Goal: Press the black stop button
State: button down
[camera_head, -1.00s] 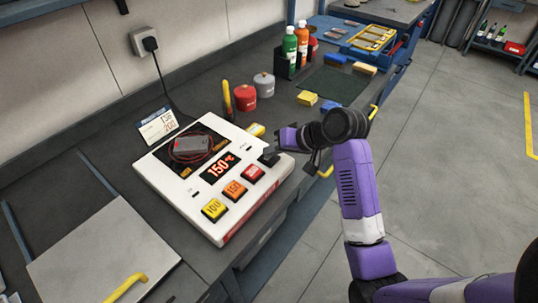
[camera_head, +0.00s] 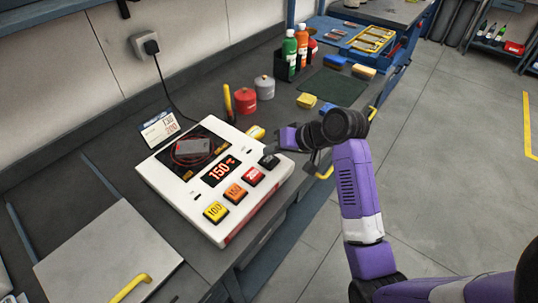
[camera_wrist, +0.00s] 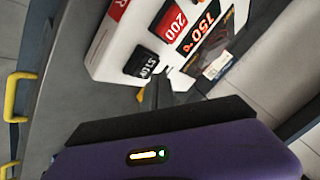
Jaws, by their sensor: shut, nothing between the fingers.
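The black stop button (camera_head: 269,161) is at the right end of the button row on a white hot-plate unit (camera_head: 178,196). In the wrist view, the black button (camera_wrist: 142,62) shows white STOP lettering. My gripper (camera_head: 275,149) is at the unit's right side, just behind and slightly right of the black button. In the wrist view, my shut, empty fingers (camera_wrist: 157,84) point at the unit, close beside the black button and apart from it in the picture. The display (camera_head: 221,171) reads 150 °C.
Yellow 100 (camera_head: 215,211), orange 150 (camera_head: 235,193) and red 200 (camera_head: 253,176) buttons share the row. A grey box with a red cable (camera_head: 192,151) lies on the plate. Red (camera_head: 245,98) and grey (camera_head: 264,86) canisters stand behind. Open floor lies right of the bench.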

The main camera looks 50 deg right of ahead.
aim_at(272, 158)
dwell(0.3)
notch_tip(272, 158, up, 5)
jog(key=p, duration=0.5)
jog(key=shift+r, duration=0.1)
dwell(0.8)
jog(key=shift+w+d+r, duration=0.15)
jog(key=shift+w+d, duration=0.1)
jog(key=w+d+r+t+h, duration=0.2)
jog(key=d+r+t+h, duration=0.1)
jog(key=d+r, duration=0.15)
jog(key=s+a+f+n+t+y+b, duration=0.1)
jog(key=s+a+f+n+b, duration=0.2)
jog(key=s+a, duration=1)
jog(key=s+a+f+n+t+b, duration=0.1)
jog(key=s+a+f+n+b, duration=0.2)
jog(key=s+a, duration=1.1)
jog(key=s+f+n, duration=0.1)
jog(key=s, duration=0.5)
jog(key=shift+a+f+t+y+b, duration=0.3)
jog(key=shift+f+y, duration=0.1)
